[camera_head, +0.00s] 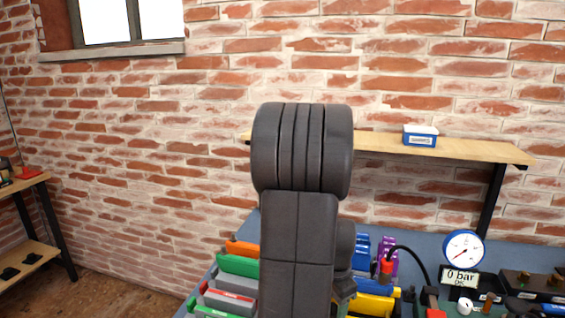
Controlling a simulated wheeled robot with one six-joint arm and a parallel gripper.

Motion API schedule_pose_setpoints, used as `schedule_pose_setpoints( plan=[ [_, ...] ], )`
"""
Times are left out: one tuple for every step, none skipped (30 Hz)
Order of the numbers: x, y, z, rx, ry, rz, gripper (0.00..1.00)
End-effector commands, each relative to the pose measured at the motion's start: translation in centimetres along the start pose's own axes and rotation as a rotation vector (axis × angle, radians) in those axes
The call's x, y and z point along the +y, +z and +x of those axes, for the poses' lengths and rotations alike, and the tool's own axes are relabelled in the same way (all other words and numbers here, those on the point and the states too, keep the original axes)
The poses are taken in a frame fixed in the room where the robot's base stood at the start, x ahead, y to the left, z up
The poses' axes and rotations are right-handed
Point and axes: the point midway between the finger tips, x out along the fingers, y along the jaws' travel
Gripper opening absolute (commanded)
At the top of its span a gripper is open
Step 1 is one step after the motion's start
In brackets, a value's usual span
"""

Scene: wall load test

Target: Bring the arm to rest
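My dark grey arm stands upright in the middle of the head view, with a thick rounded joint at its top. It blocks part of the wall, the shelf and the bench behind it. My gripper does not show in this view. A small gold-coloured piece shows beside the arm's lower right edge, but I cannot tell what it is.
A blue bench (520,254) holds coloured blocks (238,265), a pressure gauge (464,248) and a display reading 0 bar (461,279). A wooden shelf (470,151) on the brick wall carries a blue-and-white box (420,136). A rack (28,250) stands at left; floor between is clear.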

Motion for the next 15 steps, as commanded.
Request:
schedule_pose_setpoints(
  plan=[
    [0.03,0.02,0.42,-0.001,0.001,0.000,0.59],
    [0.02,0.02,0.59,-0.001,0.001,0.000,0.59],
    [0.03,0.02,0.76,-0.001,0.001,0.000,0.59],
    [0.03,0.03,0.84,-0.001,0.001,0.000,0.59],
    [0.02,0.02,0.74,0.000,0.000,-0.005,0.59],
    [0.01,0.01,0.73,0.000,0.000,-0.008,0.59],
    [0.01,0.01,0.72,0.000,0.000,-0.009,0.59],
    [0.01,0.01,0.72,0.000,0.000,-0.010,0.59],
    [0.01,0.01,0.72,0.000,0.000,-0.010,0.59],
    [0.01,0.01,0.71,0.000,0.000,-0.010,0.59],
    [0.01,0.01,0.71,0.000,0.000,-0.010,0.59],
    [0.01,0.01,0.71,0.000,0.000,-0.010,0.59],
    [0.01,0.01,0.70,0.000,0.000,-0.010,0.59],
    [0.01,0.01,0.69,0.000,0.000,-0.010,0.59],
    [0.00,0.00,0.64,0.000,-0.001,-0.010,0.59]
  ],
)
